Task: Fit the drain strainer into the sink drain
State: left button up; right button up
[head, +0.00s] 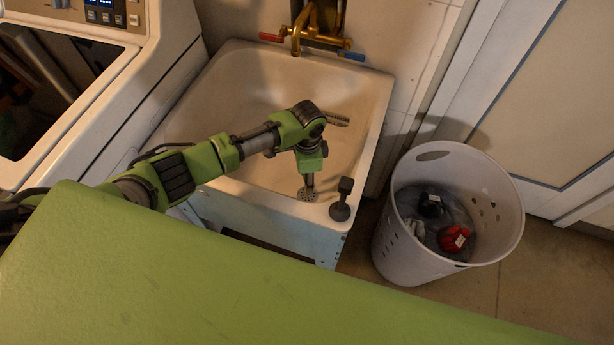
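The drain strainer (308,195) is a small round grey disc with holes on the front rim of the sink (225,90), near its front right corner. My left gripper (309,181) points down right above it, its fingertips at or very close to the strainer. The fingers are small and dark here, so I cannot tell whether they grip it. The sink drain does not show; my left arm covers part of the basin. My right gripper is not in view.
A dark upright object with a square top (342,199) stands on the rim just right of the strainer. A grey item (337,119) lies at the basin's right side. Brass taps (305,28) are at the back. A white laundry basket (385,235) stands right; a washer (120,105) stands left.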

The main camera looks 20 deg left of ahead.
pick_arm(q)
jog(key=shift+r, duration=0.15)
notch_tip(320, 180, up, 12)
dwell(0.4)
dwell(0.5)
